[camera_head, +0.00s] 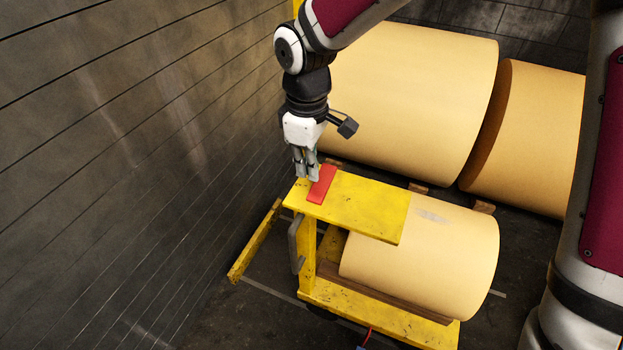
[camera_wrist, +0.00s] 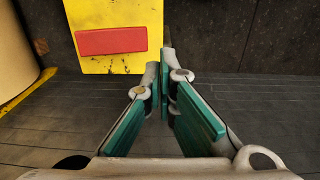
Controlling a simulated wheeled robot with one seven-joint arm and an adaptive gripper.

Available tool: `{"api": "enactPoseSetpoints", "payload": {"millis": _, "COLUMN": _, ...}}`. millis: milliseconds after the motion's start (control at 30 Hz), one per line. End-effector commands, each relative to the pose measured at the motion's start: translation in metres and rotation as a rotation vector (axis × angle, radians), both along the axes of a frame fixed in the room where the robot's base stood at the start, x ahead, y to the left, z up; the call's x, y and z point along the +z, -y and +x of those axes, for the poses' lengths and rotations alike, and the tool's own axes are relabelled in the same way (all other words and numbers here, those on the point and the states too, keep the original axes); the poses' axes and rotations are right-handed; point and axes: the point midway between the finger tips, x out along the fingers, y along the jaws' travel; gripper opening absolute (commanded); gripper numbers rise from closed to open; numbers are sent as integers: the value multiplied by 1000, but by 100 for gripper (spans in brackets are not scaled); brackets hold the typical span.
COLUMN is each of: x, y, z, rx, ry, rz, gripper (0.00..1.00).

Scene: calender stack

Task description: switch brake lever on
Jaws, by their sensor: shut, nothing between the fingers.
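A flat red bar (camera_head: 322,184) lies on the top of a yellow stand (camera_head: 368,212); it is the likeliest brake lever, though I cannot tell for certain. It also shows in the wrist view (camera_wrist: 111,41), on the yellow plate (camera_wrist: 88,14). A grey curved handle (camera_head: 295,245) is on the stand's left side. My gripper (camera_head: 306,178) points down beside the left end of the red bar. In the wrist view my gripper (camera_wrist: 164,90) is shut and empty, just off the plate's edge. I cannot tell if it touches the bar.
A paper roll (camera_head: 440,250) rests on the stand's lower deck. A panelled wall (camera_head: 130,150) runs close on the left. A yellow beam (camera_head: 255,242) lies on the floor between wall and stand.

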Motion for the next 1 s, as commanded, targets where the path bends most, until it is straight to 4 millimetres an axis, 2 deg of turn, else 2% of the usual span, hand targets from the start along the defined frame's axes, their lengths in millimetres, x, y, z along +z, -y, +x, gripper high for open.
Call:
{"api": "enactPoseSetpoints", "payload": {"millis": 100, "x": 17, "y": -2, "z": -4, "rx": -1, "ry": 1, "rz": 1, "gripper": 0}}
{"api": "enactPoseSetpoints", "payload": {"millis": 267, "x": 29, "y": -3, "z": -7, "rx": 0, "ry": 0, "rz": 0, "gripper": 0}}
{"api": "enactPoseSetpoints", "payload": {"millis": 800, "x": 31, "y": -3, "z": -8, "rx": 0, "ry": -1, "rz": 0, "gripper": 0}}
{"api": "enactPoseSetpoints", "payload": {"millis": 933, "x": 39, "y": 6, "z": -9, "rx": -30, "ry": 16, "rz": -6, "gripper": 0}}
{"api": "enactPoseSetpoints", "payload": {"millis": 1000, "x": 50, "y": 20, "z": -12, "rx": -74, "ry": 38, "rz": -14, "gripper": 0}}
